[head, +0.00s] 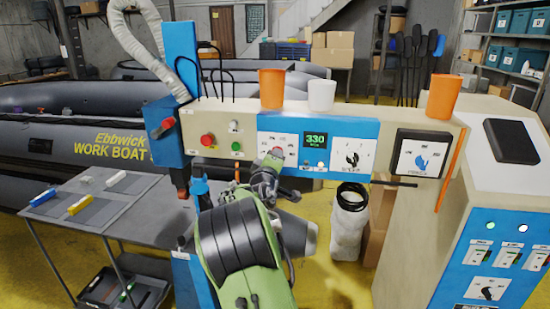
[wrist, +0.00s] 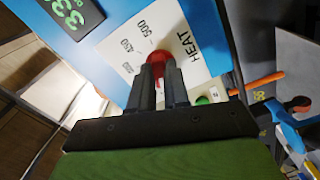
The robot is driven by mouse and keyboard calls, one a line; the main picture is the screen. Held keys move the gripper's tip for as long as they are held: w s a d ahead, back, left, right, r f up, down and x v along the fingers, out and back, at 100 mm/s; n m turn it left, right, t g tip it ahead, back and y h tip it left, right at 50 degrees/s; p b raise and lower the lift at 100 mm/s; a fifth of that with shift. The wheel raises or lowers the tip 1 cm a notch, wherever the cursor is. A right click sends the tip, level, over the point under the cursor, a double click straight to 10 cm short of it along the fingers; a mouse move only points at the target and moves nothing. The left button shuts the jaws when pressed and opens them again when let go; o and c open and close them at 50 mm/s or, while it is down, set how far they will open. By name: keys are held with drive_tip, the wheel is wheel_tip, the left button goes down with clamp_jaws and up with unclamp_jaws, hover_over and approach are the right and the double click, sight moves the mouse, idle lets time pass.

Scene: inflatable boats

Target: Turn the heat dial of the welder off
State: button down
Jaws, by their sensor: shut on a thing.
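The welder's front panel (head: 333,127) is blue, with a green display (head: 316,140) reading 330. In the wrist view, the red heat dial (wrist: 162,56) sits on a white plate marked HEAT (wrist: 186,30), with 500 and lower numbers printed beside it. My gripper (wrist: 163,72) is shut on the heat dial, its two dark fingers on either side. The fingers cover much of the dial, so where it points is unclear. In the head view, my gripper (head: 269,163) is at the panel's left plate, and my wrist hides part of it.
A red button (head: 208,140) and green button (head: 236,146) sit left of the panel. Orange cups (head: 271,89) and a white cup (head: 321,95) stand on top. A grey table (head: 128,204) is at left; a beige cabinet (head: 428,220) is at right.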

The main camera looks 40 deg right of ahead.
drive_tip(key=n+p, duration=0.2)
drive_tip(key=n, duration=0.3)
drive_tip(key=shift+n, duration=0.4)
drive_tip(key=shift+n+p, duration=0.3)
drive_tip(key=shift+p, duration=0.05)
drive_tip(key=c, duration=1.1)
unclamp_jaws()
drive_tip(key=shift+a, duration=0.1)
drive_tip(key=b+v, duration=0.3)
drive_tip(key=v, duration=1.2)
drive_tip(key=shift+s+a, duration=0.25)
